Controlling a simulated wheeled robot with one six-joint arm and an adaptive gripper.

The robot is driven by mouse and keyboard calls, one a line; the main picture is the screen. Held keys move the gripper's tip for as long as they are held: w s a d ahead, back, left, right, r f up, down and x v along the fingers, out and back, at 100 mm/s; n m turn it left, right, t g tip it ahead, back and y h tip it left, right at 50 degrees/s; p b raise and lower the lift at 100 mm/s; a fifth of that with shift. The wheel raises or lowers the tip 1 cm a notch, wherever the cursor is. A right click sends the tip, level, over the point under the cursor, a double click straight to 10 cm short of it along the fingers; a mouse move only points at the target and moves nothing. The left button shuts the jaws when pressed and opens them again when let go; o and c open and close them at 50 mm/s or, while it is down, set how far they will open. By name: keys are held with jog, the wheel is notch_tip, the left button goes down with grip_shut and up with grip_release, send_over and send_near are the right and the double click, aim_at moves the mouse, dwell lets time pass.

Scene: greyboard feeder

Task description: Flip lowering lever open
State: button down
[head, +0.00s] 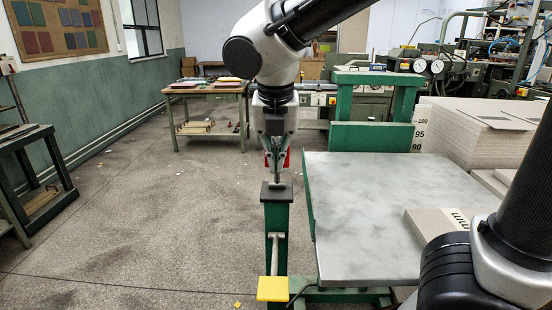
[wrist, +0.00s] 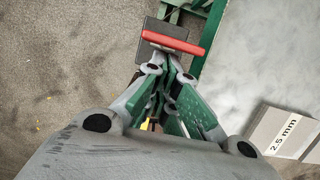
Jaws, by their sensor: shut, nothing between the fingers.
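A red bar (wrist: 172,42), which looks like the lowering lever's handle, lies across the dark top plate of a green post in the wrist view. In the head view only red ends (head: 287,158) show on either side of my fingers; its middle is hidden. My gripper (head: 276,178) points straight down over the dark top plate (head: 277,192). In the wrist view my gripper (wrist: 165,68) has its fingers together and empty, close beside the red bar. I cannot tell whether they touch it.
A grey-topped table (head: 375,215) with a green frame stands just right of the post. A board sample (head: 440,220) lies on it. A yellow pedal (head: 272,288) is at the post's foot. Stacked greyboard (head: 465,135) stands at the right.

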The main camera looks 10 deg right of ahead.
dwell(0.4)
jog(key=shift+w+d+r+g, duration=0.1)
jog(key=shift+w+r+g, duration=0.05)
jog(key=shift+w+g, duration=0.15)
jog(key=shift+w, duration=0.2)
jog(key=w+g, duration=0.2)
jog(key=g, duration=0.1)
jog(key=shift+w+d+r+g+y, duration=0.25)
jog(key=shift+w+d+g+y, duration=0.05)
jog(key=shift+w+y, duration=0.1)
jog(key=shift+w, duration=0.3)
jog(key=shift+w+d+f, duration=0.1)
jog(key=shift+w+d, duration=0.1)
jog(key=shift+w, duration=0.8)
